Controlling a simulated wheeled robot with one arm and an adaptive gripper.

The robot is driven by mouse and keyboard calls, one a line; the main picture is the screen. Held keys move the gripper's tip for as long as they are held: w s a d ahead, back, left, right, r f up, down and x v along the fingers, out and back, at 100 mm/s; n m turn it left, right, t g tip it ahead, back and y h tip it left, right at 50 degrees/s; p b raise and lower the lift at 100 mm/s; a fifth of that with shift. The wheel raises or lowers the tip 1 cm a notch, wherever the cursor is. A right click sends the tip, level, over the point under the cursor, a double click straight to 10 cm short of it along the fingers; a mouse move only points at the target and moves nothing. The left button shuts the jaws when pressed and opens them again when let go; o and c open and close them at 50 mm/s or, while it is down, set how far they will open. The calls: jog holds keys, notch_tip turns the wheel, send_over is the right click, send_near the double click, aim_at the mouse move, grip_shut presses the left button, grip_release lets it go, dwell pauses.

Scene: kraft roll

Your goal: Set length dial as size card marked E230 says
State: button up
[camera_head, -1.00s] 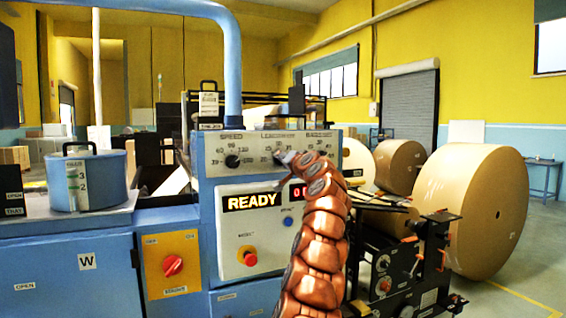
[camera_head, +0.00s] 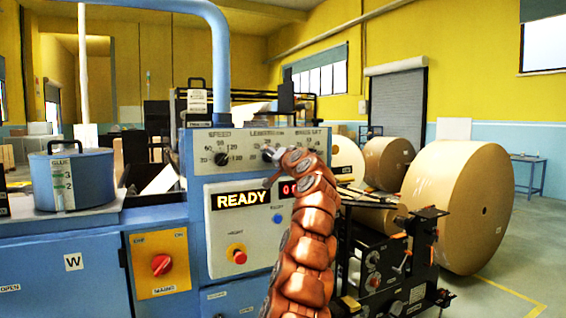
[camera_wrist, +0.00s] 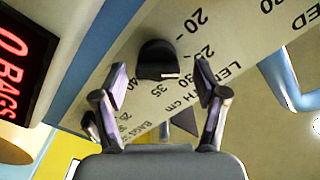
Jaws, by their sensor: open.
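The length dial is a black knob (camera_wrist: 157,58) on a pale panel marked LENGTH cm, with figures such as 35 and 40 around it. My gripper (camera_wrist: 160,78) is open. Its two fingers stand apart on either side of the knob in the wrist view, and I see no clear contact. In the head view my gripper (camera_head: 274,154) is at the length dial and partly covers it. The knob's exact setting is unclear. A small white card (camera_head: 197,100) stands above the panel; its print is too small to read, so I cannot tell whether it says E230.
The speed dial (camera_head: 221,158) is left of the length dial, and another dial (camera_head: 299,157) is to its right. Below are a READY display (camera_head: 241,199) and a red button (camera_head: 239,256). A blue glue pot (camera_head: 72,180) stands left; large kraft rolls (camera_head: 455,205) stand right.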

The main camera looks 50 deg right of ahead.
jog(key=v, duration=1.1)
jog(key=shift+s+f, duration=0.15)
jog(key=shift+s, duration=0.1)
dwell(0.7)
jog(key=shift+w+a, duration=0.1)
dwell(0.5)
